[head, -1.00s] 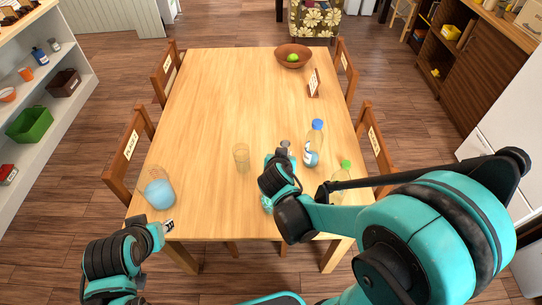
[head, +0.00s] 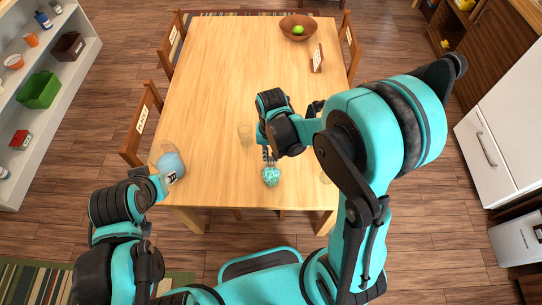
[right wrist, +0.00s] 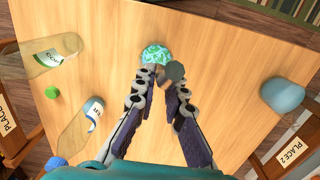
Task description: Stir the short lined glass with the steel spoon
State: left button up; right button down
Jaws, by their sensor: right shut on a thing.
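My right gripper (head: 268,158) points down over the near part of the table. In the right wrist view its fingertips (right wrist: 170,80) are closed around a round grey metal piece, which looks like the steel spoon (right wrist: 174,72). A teal patterned round cup (head: 271,176) stands just beyond the fingertips, and it also shows in the right wrist view (right wrist: 157,53). A larger clear glass with pale blue inside (head: 170,162) is at the near left corner. My left gripper (head: 168,180) is close beside it; its jaws are unclear.
Two clear bottles lie in the right wrist view, one with a green cap (right wrist: 51,93), one with a blue cap (right wrist: 57,163); my right arm mostly hides them from the head. A brown bowl (head: 299,34) and a sign (head: 317,60) stand far back. The table's middle is clear.

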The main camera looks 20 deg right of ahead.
jog(key=shift+w+d+f+b, duration=0.1)
jog(key=shift+w+f+b, duration=0.1)
jog(key=shift+f+b, duration=0.35)
jog(key=shift+w+d+f+b, duration=0.1)
jog(key=shift+w+f+b, duration=0.2)
jog(key=shift+f, duration=0.4)
jog(key=shift+w+f+b, duration=0.15)
jog(key=shift+f+b, duration=0.25)
jog(key=shift+f, duration=0.25)
jog(key=w+f+b, duration=0.3)
jog(key=f+b, duration=0.5)
jog(key=shift+d+f, duration=0.25)
jog(key=shift+d, duration=0.2)
